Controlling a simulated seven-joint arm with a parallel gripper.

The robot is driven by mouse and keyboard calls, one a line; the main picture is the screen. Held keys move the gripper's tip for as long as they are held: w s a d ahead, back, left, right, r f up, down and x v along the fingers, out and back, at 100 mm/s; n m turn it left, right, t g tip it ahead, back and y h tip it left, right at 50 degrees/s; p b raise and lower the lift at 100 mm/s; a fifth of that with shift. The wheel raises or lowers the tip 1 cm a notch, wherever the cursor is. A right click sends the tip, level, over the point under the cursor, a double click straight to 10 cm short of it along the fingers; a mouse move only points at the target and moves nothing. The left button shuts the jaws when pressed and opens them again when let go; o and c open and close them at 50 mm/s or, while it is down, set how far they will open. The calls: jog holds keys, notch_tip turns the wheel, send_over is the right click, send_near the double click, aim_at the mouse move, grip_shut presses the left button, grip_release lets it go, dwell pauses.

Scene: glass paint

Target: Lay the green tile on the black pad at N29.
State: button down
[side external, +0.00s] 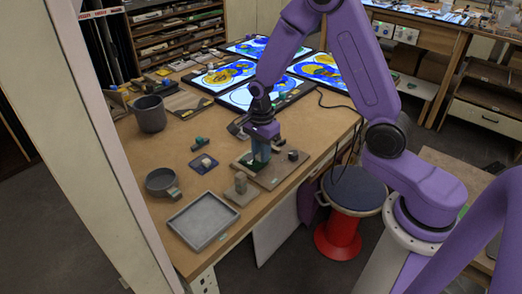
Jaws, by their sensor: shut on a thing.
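My gripper (259,163) points down low over the right part of the brown table, its jaws shut. A dark green flat piece (246,163), seemingly the green tile, shows at the fingertips, just to their left. The fingers hide part of it, and I cannot tell whether it touches the surface below. A grey-brown board (272,181) lies under and to the right of the gripper, with a small dark block (293,155) near its right side. I cannot read an N29 mark or make out for sure which surface is the black pad.
A grey tray (204,220), a round dark pan (161,182) and a grey pot (150,114) stand left. A small block stands on a plate (240,194); a dark blue pad (204,164) lies nearby. Bright blue-yellow panels (247,95) fill the back. The table's right edge is close.

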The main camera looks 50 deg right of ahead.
jog(key=shift+f, duration=0.6)
dwell(1.8)
jog(key=c, duration=0.9)
grip_release()
notch_tip(320, 180, up, 16)
jog(key=s+a+n, duration=0.6)
jog(key=s+n, duration=0.6)
jog(key=n, duration=0.4)
jog(key=s+d+f+n, duration=0.1)
jog(key=s+d+n, duration=0.1)
jog(key=s+n, duration=1.2)
jog(key=shift+s+n, duration=0.3)
jog(key=shift+s, duration=0.35)
